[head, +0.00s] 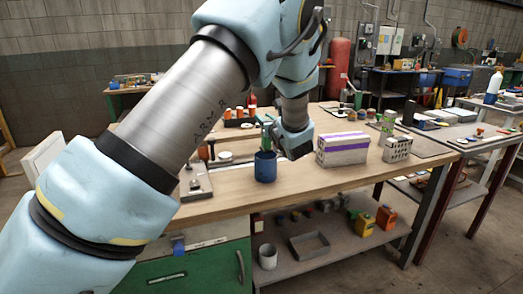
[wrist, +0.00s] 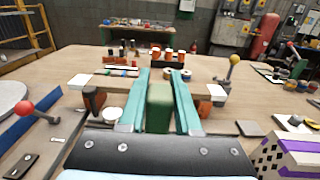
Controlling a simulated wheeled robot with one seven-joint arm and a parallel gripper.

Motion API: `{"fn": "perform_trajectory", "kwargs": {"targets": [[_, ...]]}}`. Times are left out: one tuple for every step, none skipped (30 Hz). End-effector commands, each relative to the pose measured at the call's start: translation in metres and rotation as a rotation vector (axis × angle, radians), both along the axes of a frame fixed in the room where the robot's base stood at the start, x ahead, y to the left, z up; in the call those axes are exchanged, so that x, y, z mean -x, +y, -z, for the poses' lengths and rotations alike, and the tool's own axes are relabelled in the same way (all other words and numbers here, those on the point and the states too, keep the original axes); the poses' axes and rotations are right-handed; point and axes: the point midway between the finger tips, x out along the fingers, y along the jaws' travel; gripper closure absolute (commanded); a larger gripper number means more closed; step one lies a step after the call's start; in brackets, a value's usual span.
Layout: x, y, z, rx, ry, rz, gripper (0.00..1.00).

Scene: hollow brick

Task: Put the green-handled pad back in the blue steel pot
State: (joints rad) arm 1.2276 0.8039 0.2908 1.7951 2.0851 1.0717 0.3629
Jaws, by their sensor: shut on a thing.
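The blue steel pot (head: 265,167) stands upright on the wooden workbench in the head view, left of my wrist. My gripper (head: 268,128) is above the pot's mouth. In the wrist view my gripper (wrist: 160,82) has its two teal fingers shut on the green handle (wrist: 159,110) of the pad. Green of the handle also shows just above the pot rim in the head view (head: 266,141). The pad's lower end is hidden, so I cannot tell whether it is inside the pot. The pot is not visible in the wrist view.
A pale block with a purple band (head: 342,148) and a grey block with holes (head: 397,149) stand right of my gripper. A rack with orange-topped items (head: 240,118) is behind. A board with a clamp (head: 196,181) lies left of the pot. Bare wood lies in front.

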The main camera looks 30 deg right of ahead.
Motion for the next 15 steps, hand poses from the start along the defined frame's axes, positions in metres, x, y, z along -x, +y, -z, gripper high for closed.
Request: {"fn": "perform_trajectory", "kwargs": {"targets": [[0.0, 0.0, 0.004, -0.003, 0.001, 0.0, 1.0], [0.0, 0.0, 0.008, -0.005, 0.001, 0.0, 1.0], [0.0, 0.0, 0.014, -0.005, 0.001, 0.0, 1.0], [0.0, 0.0, 0.02, -0.005, 0.002, -0.001, 1.0], [0.0, 0.001, 0.026, -0.006, 0.002, -0.001, 1.0], [0.0, 0.001, 0.033, -0.006, 0.002, -0.001, 1.0], [0.0, 0.001, 0.038, -0.005, 0.002, -0.001, 1.0], [0.0, 0.001, 0.043, -0.005, 0.002, -0.001, 1.0], [0.0, 0.001, 0.048, -0.004, 0.002, -0.001, 1.0], [0.0, 0.001, 0.051, -0.002, 0.001, -0.001, 1.0], [0.0, 0.0, 0.053, -0.002, 0.0, -0.001, 1.0], [0.0, 0.0, 0.056, -0.002, 0.0, 0.0, 1.0], [0.0, 0.0, 0.059, -0.002, 0.0, 0.0, 1.0], [0.0, 0.0, 0.062, -0.002, 0.001, 0.0, 1.0], [0.0, 0.0, 0.067, -0.003, 0.001, 0.0, 1.0]]}}
